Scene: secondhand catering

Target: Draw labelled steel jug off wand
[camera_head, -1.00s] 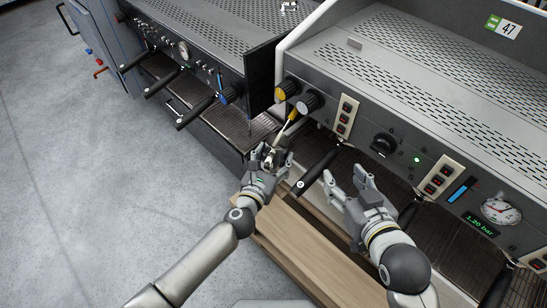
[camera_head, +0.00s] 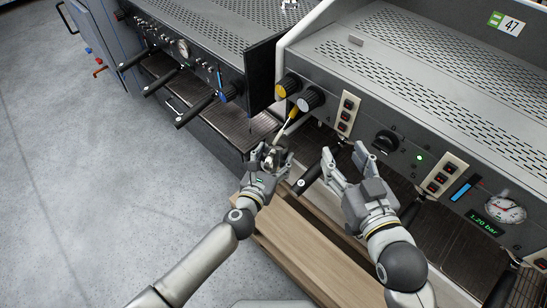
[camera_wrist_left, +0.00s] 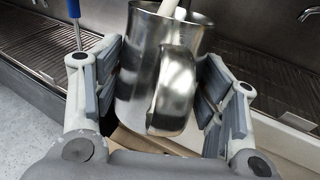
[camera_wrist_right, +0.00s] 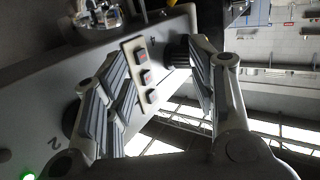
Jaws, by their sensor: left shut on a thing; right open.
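A shiny steel jug (camera_wrist_left: 140,85) stands in the left wrist view with its handle (camera_wrist_left: 175,92) towards the camera. My left gripper (camera_head: 268,158) is shut on it, a finger on each side. A pale wand (camera_wrist_left: 178,10) runs down into the jug's open top; its lower end is hidden inside. In the head view the wand (camera_head: 291,121) with its yellow part slopes down from the machine to the jug, which my fingers mostly hide. No label shows on the jug's visible side. My right gripper (camera_head: 345,162) is open and empty before the machine front, right of the left one.
The espresso machine (camera_head: 420,95) has yellow and black knobs, button panels and a gauge. A portafilter handle (camera_head: 306,181) juts out between my grippers. A second machine (camera_head: 205,45) stands at the left, with a dark side panel. A wooden surface (camera_head: 300,245) lies below; open floor is left.

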